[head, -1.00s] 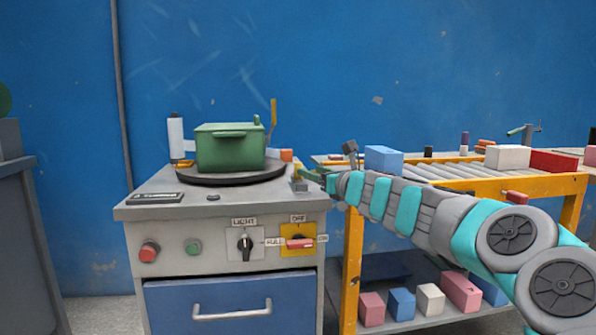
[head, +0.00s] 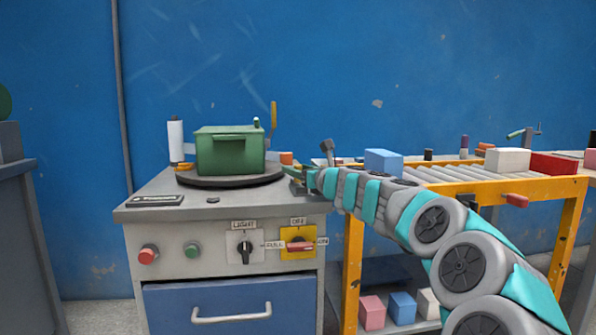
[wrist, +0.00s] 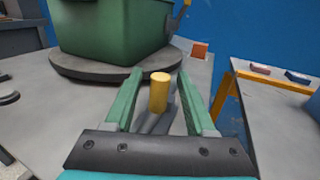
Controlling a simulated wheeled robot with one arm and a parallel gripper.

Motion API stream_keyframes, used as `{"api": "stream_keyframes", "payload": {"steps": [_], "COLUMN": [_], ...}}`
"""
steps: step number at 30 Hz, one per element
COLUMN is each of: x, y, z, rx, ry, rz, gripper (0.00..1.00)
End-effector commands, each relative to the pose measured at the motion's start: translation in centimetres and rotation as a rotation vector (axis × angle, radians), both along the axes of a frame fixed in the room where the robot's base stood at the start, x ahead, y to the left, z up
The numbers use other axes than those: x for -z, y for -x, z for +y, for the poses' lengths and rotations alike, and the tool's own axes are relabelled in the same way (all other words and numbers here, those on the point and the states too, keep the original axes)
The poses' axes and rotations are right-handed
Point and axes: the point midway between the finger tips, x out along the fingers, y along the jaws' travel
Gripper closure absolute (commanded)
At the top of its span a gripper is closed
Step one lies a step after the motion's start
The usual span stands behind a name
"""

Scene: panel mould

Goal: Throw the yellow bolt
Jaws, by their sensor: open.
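In the wrist view, a short upright yellow cylinder (wrist: 159,94), which looks like the knob of the yellow bolt, rises from a dark grey base on the bench top. It stands between the two green fingers of my gripper (wrist: 160,76), with a visible gap on each side. The gripper is open and holds nothing. There the yellow knob cannot be made out behind my gripper.
A green box (head: 230,155) sits on a dark round turntable (head: 205,181) left of my gripper, with a yellow lever (head: 273,115) behind it. An orange block (head: 286,158) is close by. A yellow-framed roller table (head: 355,235) with several blocks stands to the right.

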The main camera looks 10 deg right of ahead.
Motion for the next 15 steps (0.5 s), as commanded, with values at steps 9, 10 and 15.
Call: {"api": "stream_keyframes", "payload": {"steps": [9, 10, 15], "x": [0.01, 0.01, 0.01], "y": [0.0, 0.0, 0.01], "z": [0.01, 0.01, 0.0], "rx": [0.0, 0.0, 0.0], "ry": [0.001, 0.0, 0.001], "rz": [0.0, 0.0, 0.0], "gripper": [0.77, 0.81, 1.0]}}
